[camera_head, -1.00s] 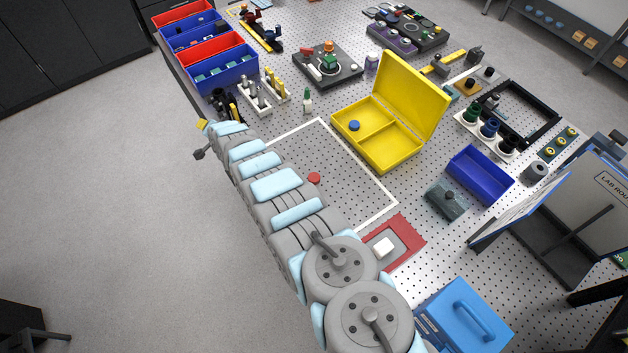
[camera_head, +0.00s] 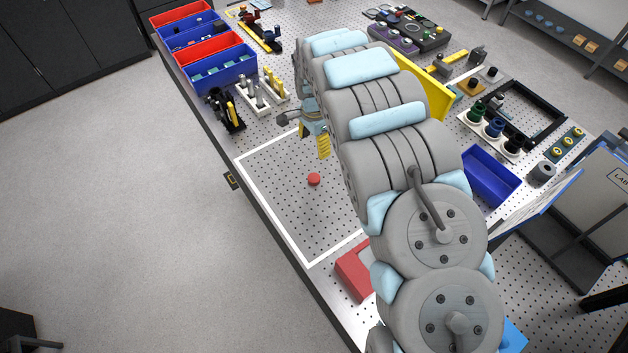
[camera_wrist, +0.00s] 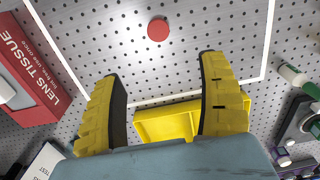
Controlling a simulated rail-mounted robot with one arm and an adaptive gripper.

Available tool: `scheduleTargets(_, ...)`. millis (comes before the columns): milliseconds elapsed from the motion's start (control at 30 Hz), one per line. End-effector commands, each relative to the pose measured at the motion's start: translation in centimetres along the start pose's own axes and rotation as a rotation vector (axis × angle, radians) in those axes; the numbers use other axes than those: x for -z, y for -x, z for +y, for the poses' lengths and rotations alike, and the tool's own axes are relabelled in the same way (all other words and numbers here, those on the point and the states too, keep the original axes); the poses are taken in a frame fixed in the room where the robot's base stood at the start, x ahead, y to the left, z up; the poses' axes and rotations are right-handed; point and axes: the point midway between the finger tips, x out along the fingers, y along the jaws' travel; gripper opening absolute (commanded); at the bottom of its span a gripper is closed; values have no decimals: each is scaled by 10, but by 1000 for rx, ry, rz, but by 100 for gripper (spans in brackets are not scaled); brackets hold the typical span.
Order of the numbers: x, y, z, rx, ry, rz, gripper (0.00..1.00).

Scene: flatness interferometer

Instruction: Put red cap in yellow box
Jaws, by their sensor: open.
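The red cap (camera_head: 314,179) lies on the perforated table inside a white outlined rectangle. It also shows in the wrist view (camera_wrist: 158,29), ahead of my fingertips and apart from them. In the wrist view a yellow part of the box (camera_wrist: 166,124) shows between my fingers. My gripper (camera_wrist: 158,75) is open and empty, with two yellow fingers spread apart. In the head view its yellow finger shows above and to the right of the cap.
A red lens tissue box (camera_wrist: 38,75) lies at the left in the wrist view. A blue bin (camera_head: 489,176) stands right of my arm. Red and blue bins (camera_head: 222,70) line the far left. The outlined area around the cap is clear.

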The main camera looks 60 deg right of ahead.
Motion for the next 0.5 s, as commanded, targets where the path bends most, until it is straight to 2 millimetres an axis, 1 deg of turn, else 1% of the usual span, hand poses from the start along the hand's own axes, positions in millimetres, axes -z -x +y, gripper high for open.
scheduleTargets(67,2,1,4,-10,-9,-1,75)
scheduleTargets(167,2,-3,5,-12,-10,-2,75)
scheduleTargets(500,2,-37,5,-10,-10,-2,75)
